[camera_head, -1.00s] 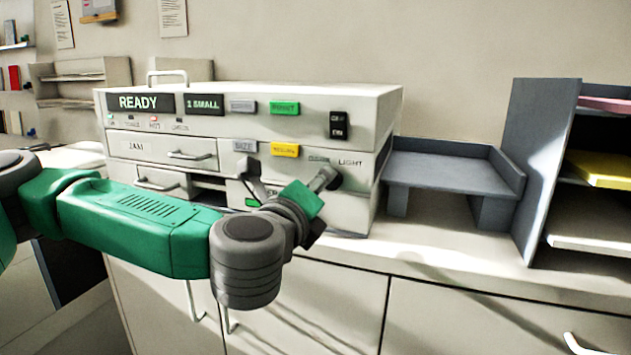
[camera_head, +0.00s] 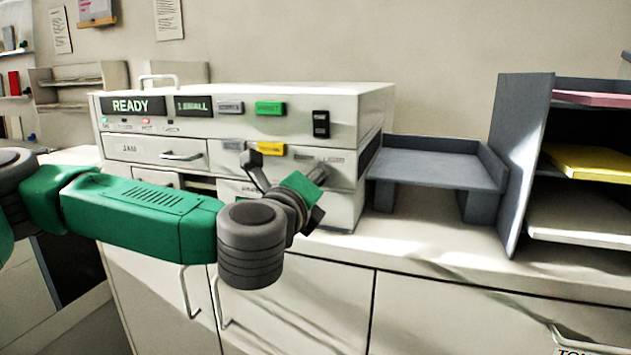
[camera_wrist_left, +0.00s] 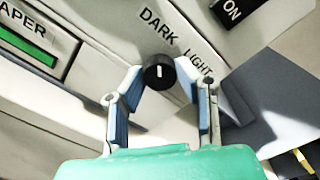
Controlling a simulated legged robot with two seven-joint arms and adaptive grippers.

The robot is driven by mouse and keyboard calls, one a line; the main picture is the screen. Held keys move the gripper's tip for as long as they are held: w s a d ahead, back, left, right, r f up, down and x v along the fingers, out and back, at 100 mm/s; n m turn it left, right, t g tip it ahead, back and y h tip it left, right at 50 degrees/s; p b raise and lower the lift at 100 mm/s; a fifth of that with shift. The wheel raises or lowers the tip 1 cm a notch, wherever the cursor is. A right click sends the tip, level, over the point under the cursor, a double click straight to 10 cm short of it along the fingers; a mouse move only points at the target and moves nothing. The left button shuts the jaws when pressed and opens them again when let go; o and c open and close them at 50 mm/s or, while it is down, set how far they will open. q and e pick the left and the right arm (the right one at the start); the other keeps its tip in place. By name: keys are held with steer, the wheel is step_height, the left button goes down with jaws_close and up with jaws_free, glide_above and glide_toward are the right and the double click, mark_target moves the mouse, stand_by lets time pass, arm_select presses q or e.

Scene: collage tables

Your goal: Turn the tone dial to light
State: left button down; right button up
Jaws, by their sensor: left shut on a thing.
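The tone dial (camera_wrist_left: 159,72) is a round black knob with a short white mark, below the words DARK and LIGHT on the printer's front. In the left wrist view its mark stands about upright in the picture. My left gripper (camera_wrist_left: 160,80) is shut on the dial, one finger at each side. In the head view the left gripper (camera_head: 318,174) reaches the right part of the pale printer (camera_head: 345,102), and hides the dial there. The labels above it are blurred in that view. My right gripper is not in view.
A grey raised tray (camera_head: 435,168) stands right of the printer, beside a dark shelf unit (camera_head: 520,150) holding pink and yellow sheets. Above the dial is a black ON switch (camera_head: 321,124). Cabinets with handles lie below the counter.

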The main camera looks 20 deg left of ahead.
arm_select(q)
steer(key=shift+f, duration=0.4)
steer(key=shift+m, duration=0.4)
steer(key=m+p, duration=0.2)
steer(key=m, duration=1.5)
steer(key=shift+m, duration=0.3)
